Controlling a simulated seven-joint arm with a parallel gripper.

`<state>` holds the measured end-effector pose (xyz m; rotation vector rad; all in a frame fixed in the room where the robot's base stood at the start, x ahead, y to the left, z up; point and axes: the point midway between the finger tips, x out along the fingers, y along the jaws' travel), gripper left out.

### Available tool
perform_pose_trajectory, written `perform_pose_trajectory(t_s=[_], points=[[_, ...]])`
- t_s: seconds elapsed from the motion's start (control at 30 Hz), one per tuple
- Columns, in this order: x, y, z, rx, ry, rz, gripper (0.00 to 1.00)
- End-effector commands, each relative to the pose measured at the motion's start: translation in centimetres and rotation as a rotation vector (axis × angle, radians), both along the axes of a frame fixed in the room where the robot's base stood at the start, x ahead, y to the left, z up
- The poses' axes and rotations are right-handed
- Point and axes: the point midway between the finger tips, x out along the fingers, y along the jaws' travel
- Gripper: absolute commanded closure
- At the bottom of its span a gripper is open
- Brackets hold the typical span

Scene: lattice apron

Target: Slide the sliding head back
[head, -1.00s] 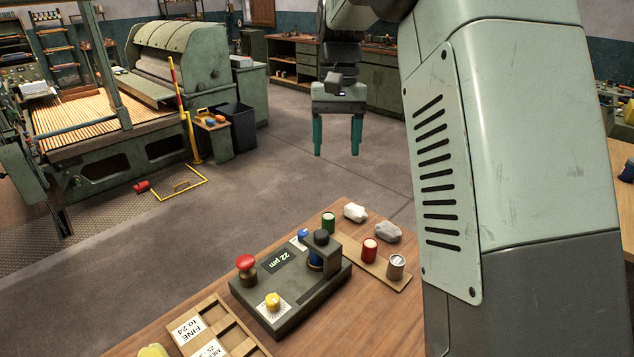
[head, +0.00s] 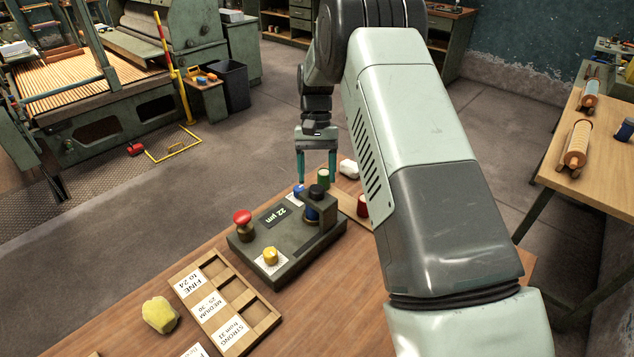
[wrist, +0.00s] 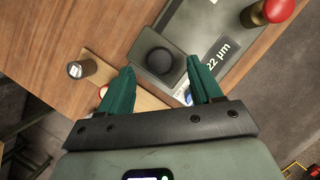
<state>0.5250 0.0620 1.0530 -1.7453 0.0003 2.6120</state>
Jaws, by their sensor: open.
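The gauge (head: 290,250) is a dark grey box on the wooden bench, with a display reading 22 µm. At its far right stands a dark block with a round black knob on top, which looks like the sliding head (head: 317,192). Blue shows on or under it. In the wrist view the sliding head (wrist: 155,62) appears between my fingertips. My gripper (head: 317,176) is open and empty, pointing down, just behind and above the head. I cannot tell the remaining height gap. Part of the gauge's right side is near my arm.
On the gauge are a red mushroom button (head: 242,217), a yellow knob (head: 270,256) and a small blue knob (head: 298,190). Spools and a white lump (head: 348,168) stand behind right. A labelled wooden tray (head: 226,302) and yellow lump (head: 160,314) lie in front left.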

Motion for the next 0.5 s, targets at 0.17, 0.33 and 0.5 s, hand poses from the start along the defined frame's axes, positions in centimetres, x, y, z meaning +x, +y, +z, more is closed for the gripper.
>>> perform_pose_trajectory(t_s=[0.17, 0.33, 0.5], points=[[-0.9, 0.0, -2.1, 0.000, 0.001, 0.000, 0.35], [-1.2, 0.0, -2.8, 0.000, 0.000, 0.000, 0.35], [-1.2, 0.0, -2.8, 0.000, 0.000, 0.000, 0.35]])
